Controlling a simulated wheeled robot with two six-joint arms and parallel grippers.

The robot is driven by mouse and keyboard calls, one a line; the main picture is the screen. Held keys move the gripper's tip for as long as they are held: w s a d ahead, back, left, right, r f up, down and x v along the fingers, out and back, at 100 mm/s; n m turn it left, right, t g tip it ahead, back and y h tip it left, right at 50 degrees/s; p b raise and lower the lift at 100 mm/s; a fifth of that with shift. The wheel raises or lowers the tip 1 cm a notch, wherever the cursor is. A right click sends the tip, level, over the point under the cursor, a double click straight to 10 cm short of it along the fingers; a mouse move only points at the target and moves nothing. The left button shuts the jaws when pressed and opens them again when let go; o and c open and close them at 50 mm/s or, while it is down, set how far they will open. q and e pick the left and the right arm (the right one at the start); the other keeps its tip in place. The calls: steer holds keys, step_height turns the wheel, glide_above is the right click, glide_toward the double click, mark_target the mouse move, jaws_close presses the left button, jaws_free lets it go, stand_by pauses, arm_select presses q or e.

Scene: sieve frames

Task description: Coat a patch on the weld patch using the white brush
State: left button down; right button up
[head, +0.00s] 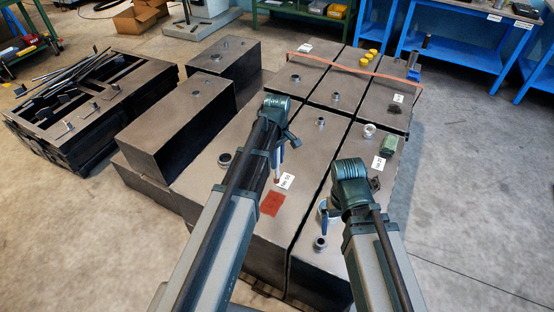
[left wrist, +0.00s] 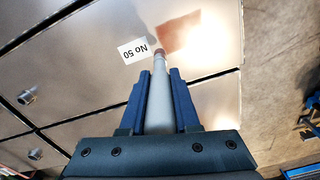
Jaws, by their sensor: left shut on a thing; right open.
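The weld patch (head: 272,203) is a flat rust-red square on top of a dark metal box, beside a white label reading No 50 (left wrist: 133,50). It also shows in the left wrist view (left wrist: 181,33). My left gripper (head: 279,157) points down just behind the patch, shut on the white brush. The brush's pale handle (left wrist: 160,90) runs between the blue fingers, and its brownish tip (left wrist: 160,54) appears close to the patch's edge; I cannot tell whether it touches. My right gripper (head: 324,222) is open and empty over the box tops at right, partly hidden by its wrist.
The metal boxes (head: 243,150) stand in rows with small fittings on top. A green object (head: 389,145) and a white ring (head: 369,130) sit at right. Yellow caps (head: 370,54) and an orange strap (head: 340,67) lie farther back. Blue tables (head: 460,55) stand behind.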

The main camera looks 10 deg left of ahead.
arm_select(q)
step_height(320, 180, up, 3)
steer(key=p, duration=0.3)
stand_by(0.4)
stand_by(0.4)
